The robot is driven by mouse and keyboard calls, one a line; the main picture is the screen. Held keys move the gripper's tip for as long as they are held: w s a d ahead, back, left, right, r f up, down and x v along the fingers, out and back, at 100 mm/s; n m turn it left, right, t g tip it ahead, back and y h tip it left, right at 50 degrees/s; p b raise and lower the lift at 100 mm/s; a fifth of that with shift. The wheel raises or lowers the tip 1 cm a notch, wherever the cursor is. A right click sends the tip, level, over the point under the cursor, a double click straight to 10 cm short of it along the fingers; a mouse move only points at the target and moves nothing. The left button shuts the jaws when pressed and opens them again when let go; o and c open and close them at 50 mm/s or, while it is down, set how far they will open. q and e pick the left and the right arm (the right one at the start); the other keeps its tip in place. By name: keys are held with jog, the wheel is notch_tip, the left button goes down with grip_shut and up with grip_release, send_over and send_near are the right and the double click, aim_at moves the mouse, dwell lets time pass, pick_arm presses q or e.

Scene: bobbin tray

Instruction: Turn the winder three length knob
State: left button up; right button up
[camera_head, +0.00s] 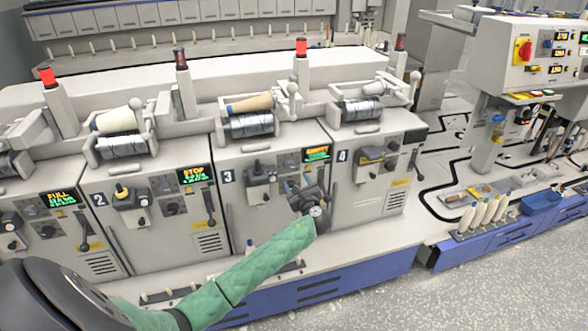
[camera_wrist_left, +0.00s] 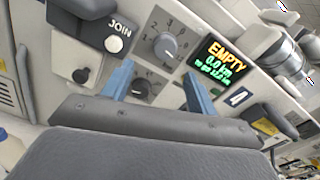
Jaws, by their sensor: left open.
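Winder three (camera_head: 240,215) carries a "3" label and a display (camera_head: 317,153) reading EMPTY, which also shows in the wrist view (camera_wrist_left: 220,70). My left gripper (camera_head: 301,187) is in front of the right part of its panel and hides some of it. In the wrist view its two blue fingers (camera_wrist_left: 158,70) are apart, with nothing held between them. A lower dark knob (camera_wrist_left: 145,86) shows between the fingers, partly hidden by the gripper. An upper knob (camera_wrist_left: 165,45) with a scale is just beyond the fingertips. I cannot read which knob is the length knob. My right gripper is not in view.
A JOIN button (camera_wrist_left: 112,44) and a black part (camera_wrist_left: 85,10) are left of the knobs. Winder four (camera_head: 375,195) stands to the right, winder two (camera_head: 140,225) to the left. A blue-fronted ledge (camera_head: 335,282) runs below. Several bobbins (camera_head: 487,214) stand at the right.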

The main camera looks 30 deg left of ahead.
aim_at(291, 167)
pick_arm(q)
jog(key=w+a+m, duration=0.1)
jog(key=w+a+m+p, duration=0.1)
jog(key=w+a, duration=0.1)
jog(key=w+a+m+p, duration=0.1)
jog(key=shift+w+a+r+m, duration=0.25)
jog(key=shift+a+r+m, duration=0.05)
jog(key=shift+a+r, duration=0.05)
jog(key=shift+w+a, duration=0.35)
jog(key=shift+a, duration=0.05)
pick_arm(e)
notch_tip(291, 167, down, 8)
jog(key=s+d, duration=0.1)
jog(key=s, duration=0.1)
pick_arm(q)
jog(key=shift+c, duration=0.5)
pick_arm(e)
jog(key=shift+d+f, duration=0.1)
pick_arm(q)
jog(key=shift+f, duration=0.1)
jog(key=c, duration=0.9)
